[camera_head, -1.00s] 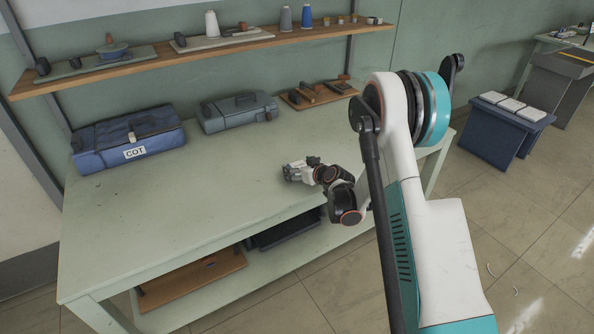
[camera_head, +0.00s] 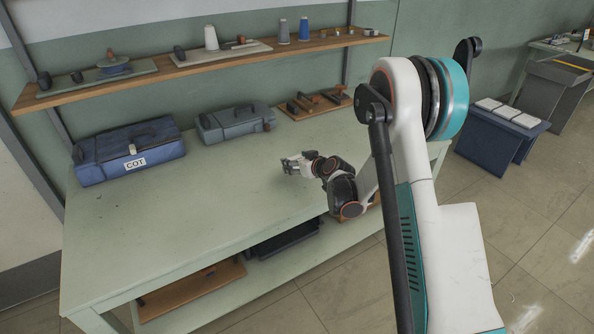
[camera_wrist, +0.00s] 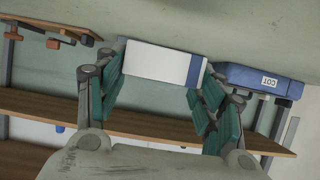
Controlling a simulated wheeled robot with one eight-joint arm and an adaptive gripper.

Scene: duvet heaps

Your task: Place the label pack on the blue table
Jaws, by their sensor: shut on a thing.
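A white pack with a blue end band (camera_wrist: 160,62), which I take as the label pack, sits between my gripper's fingertips (camera_wrist: 155,85) in the wrist view. My gripper (camera_head: 292,165) is shut on it, over the pale green workbench in the head view. The pack is hard to make out there, and I cannot tell its height above the bench. The small blue table (camera_head: 485,150) stands on the floor at the right, beyond my arm. Three white flat packs (camera_head: 507,111) lie in a row on its top.
The green bench (camera_head: 180,225) holds a blue case marked COT (camera_head: 128,152), a grey case (camera_head: 235,123) and a wooden tray of tools (camera_head: 313,103). A wooden shelf (camera_head: 200,72) with spools runs above. A grey bench (camera_head: 548,85) stands at far right. Floor before the blue table is clear.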

